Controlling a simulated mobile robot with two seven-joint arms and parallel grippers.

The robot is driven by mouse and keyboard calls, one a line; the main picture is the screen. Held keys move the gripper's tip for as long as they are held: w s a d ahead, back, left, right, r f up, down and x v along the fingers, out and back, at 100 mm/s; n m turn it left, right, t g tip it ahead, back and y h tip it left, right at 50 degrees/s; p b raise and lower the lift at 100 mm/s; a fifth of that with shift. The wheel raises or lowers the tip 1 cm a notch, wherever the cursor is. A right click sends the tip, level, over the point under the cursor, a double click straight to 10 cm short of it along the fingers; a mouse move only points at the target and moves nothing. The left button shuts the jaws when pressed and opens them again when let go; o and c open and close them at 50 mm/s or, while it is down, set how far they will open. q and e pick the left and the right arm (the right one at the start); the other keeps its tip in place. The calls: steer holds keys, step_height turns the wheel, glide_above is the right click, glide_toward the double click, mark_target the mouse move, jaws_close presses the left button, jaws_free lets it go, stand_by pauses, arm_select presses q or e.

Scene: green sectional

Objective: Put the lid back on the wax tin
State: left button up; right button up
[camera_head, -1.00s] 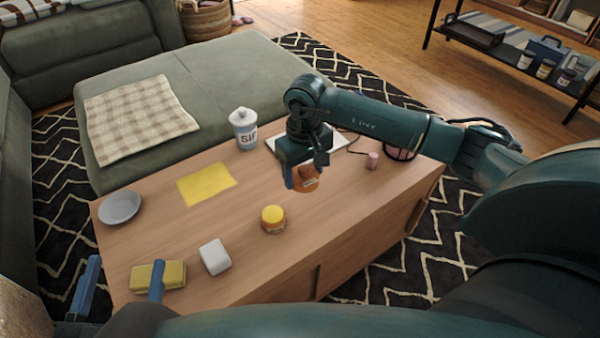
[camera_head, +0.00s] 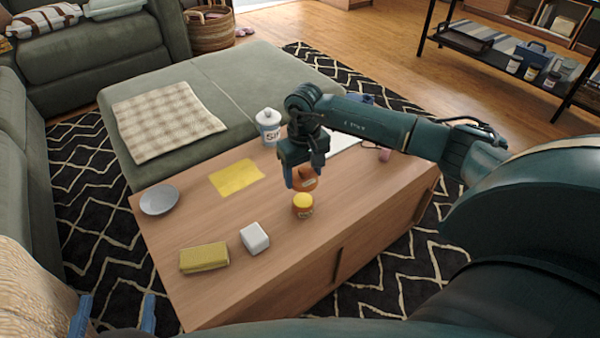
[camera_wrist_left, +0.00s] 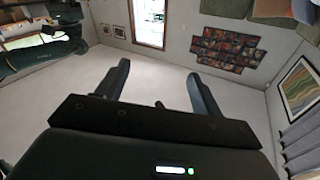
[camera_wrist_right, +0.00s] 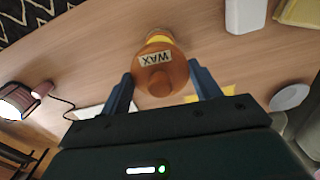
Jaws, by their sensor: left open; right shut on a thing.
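The wax tin (camera_head: 303,211) stands upright on the wooden table, an orange-brown pot with yellow wax showing at its top. My right gripper (camera_head: 304,184) is shut on the orange-brown lid (camera_head: 308,180), just above and behind the tin in the head view. In the right wrist view the lid (camera_wrist_right: 160,82) sits between the fingers, with a round knob facing the camera and a WAX label showing. The tin's yellow top (camera_wrist_right: 158,38) is partly hidden behind it. I cannot tell whether lid and tin touch. My left gripper (camera_head: 114,315) is open and empty, off the table's near left corner.
A green sofa section (camera_head: 225,80) borders the far side.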

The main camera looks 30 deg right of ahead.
mark_target(303, 199)
steer(key=shift+f, duration=0.2)
steer(key=shift+f+b, duration=0.65)
steer(key=shift+f, duration=0.25)
step_height(303, 199, down, 2)
steer(key=shift+f+b, duration=0.25)
steer(key=shift+b, duration=0.6)
steer(key=shift+f+b, duration=0.6)
steer(key=shift+f, duration=0.25)
arm_select(q)
steer(key=shift+d+r+t+h, duration=0.2)
steer(key=shift+d+t+h, duration=0.2)
steer(key=shift+d+h, duration=0.35)
steer(key=shift+a+f, duration=0.15)
steer(key=shift+a, duration=0.05)
steer(key=shift+f+b, duration=0.45)
steer(key=shift+b, duration=0.3)
arm_select(e)
steer(key=shift+f, duration=0.2)
